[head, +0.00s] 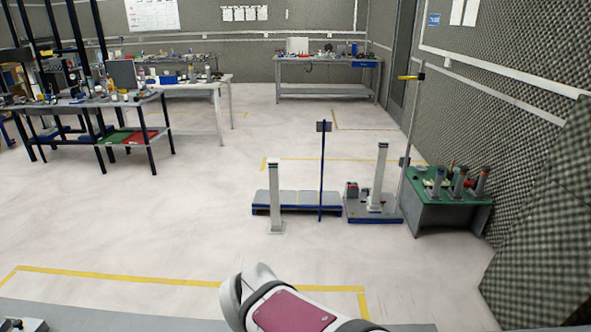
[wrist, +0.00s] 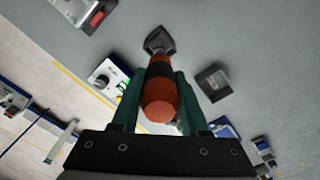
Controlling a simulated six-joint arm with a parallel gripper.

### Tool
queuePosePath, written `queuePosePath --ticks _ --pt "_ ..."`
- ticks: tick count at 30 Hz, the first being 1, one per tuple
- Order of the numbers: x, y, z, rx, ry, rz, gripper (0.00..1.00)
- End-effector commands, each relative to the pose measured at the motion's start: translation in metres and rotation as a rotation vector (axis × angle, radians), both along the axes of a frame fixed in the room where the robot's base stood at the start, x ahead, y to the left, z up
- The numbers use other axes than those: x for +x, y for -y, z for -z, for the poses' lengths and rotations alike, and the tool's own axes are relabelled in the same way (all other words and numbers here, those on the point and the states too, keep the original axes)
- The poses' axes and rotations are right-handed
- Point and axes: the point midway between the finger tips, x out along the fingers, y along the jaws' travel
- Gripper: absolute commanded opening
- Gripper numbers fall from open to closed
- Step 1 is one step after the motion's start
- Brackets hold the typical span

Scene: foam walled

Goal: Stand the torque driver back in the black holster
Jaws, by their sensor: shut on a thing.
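The torque driver (wrist: 160,103), with an orange and black handle, is between the green fingers of my gripper (wrist: 160,80) in the wrist view. The gripper is shut on its handle, and the orange end faces the camera. A dark angular piece (wrist: 159,38) shows at the driver's far end; I cannot tell whether it is part of the driver or a separate holder beneath it. A black square holder (wrist: 213,82) stands on the grey surface to the right, apart from the driver. Its opening looks empty. The head view shows neither driver nor gripper.
A grey box with a red switch (wrist: 92,16) is at the upper left. The grey surface (wrist: 255,45) at upper right is clear. Workbenches stand far off in the head view.

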Motion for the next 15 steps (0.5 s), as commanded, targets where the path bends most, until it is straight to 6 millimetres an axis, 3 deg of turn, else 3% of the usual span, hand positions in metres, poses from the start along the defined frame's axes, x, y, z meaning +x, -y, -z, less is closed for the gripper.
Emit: queuePosePath --ticks 15 --pt "0.0002 -0.0001 0.0032 0.0 0.0 -0.001 0.0"
